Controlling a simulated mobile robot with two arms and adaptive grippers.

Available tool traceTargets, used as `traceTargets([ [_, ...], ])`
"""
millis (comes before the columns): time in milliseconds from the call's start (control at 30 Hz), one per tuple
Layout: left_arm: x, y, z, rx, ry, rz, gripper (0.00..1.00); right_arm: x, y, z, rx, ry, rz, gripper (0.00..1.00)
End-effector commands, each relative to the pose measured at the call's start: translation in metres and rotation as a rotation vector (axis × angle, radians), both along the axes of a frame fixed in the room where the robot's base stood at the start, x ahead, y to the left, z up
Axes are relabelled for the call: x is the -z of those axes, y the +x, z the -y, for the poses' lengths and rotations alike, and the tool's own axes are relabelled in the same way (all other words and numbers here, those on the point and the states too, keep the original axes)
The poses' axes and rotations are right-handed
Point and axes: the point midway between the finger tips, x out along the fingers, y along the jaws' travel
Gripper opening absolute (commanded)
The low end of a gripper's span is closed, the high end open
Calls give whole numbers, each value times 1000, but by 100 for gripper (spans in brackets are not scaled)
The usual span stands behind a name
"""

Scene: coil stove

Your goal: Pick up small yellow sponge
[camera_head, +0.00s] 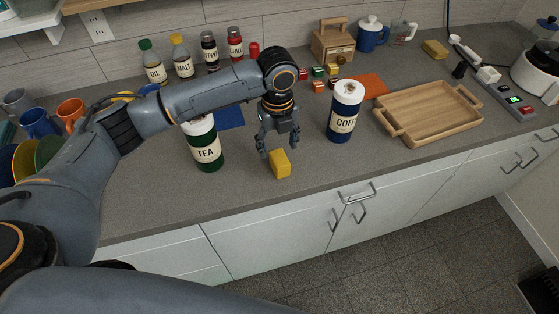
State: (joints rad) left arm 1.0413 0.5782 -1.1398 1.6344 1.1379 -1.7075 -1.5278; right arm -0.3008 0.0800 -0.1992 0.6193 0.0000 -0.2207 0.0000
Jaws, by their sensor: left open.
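The small yellow sponge (280,164), a plain block, stands on the grey counter near its front edge, between the tea and coffee canisters. My left gripper (279,145) points down just above it, with its fingers spread apart and empty. The fingertips are close to the sponge's top; I cannot tell whether they touch it. My right gripper is not in view.
The green tea canister (207,150) stands left of the gripper and the blue coffee canister (345,112) right of it. A wooden tray (405,130) lies farther right. Another yellow block (434,49) lies at the back right. Small colored blocks (319,72) sit behind.

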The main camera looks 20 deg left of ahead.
Motion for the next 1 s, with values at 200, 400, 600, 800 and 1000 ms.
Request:
traceTargets([
  [200, 22, -2, 3, 0, 2, -5, 64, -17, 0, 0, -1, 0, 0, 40],
  [400, 49, -2, 4, 0, 0, -3, 64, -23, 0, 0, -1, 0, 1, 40],
  [600, 54, -1, 4, 1, 0, 0, 64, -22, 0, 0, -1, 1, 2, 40],
  [800, 53, -1, 4, 1, 0, 0, 40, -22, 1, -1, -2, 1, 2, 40],
  [1000, 53, -1, 4, 1, 0, 0, 20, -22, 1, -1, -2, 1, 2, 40],
])
